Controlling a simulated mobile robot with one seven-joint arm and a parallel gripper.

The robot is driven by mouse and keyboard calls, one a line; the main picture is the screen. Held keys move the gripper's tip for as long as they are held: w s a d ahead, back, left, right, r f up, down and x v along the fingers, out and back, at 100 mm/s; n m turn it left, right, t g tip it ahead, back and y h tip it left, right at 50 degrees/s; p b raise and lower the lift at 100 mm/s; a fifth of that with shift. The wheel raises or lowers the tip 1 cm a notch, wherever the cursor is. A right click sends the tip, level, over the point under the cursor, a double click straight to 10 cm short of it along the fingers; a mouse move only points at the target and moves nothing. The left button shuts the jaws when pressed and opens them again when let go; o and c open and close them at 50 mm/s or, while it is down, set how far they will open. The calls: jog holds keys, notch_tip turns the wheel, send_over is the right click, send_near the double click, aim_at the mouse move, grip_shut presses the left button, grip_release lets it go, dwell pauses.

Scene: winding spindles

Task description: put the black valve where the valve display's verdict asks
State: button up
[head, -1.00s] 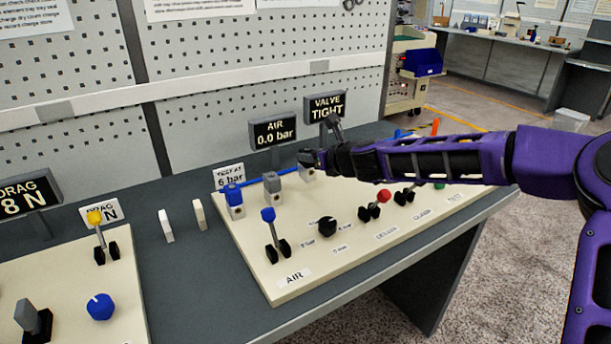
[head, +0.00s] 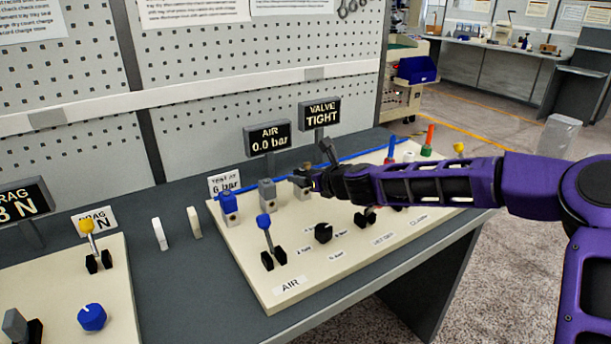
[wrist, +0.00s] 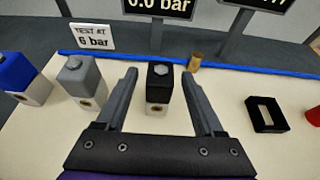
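The black valve (wrist: 159,80) is a black block with a grey hexagonal top on a white base with a brass port. It stands upright on the cream panel (wrist: 225,145) in the wrist view. My gripper (wrist: 159,73) is open, one finger on each side of the valve, with a visible gap on both sides. In the head view my gripper (head: 303,181) covers the valve's upper part, and little more than its white base (head: 303,193) shows. The valve display (head: 320,114) reads "VALVE TIGHT".
A grey valve (wrist: 80,78) and a blue valve (wrist: 25,78) stand left of the black one. The air display (head: 268,138) reads 0.0 bar. A blue-knobbed lever (head: 265,240) stands in front.

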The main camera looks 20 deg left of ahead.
jog(key=shift+d+r, duration=0.15)
jog(key=shift+r, duration=0.05)
jog(key=v, duration=1.1)
jog(key=shift+s+d+r+p, duration=0.2)
jog(key=shift+s+p, duration=0.1)
jog(key=shift+p, duration=0.15)
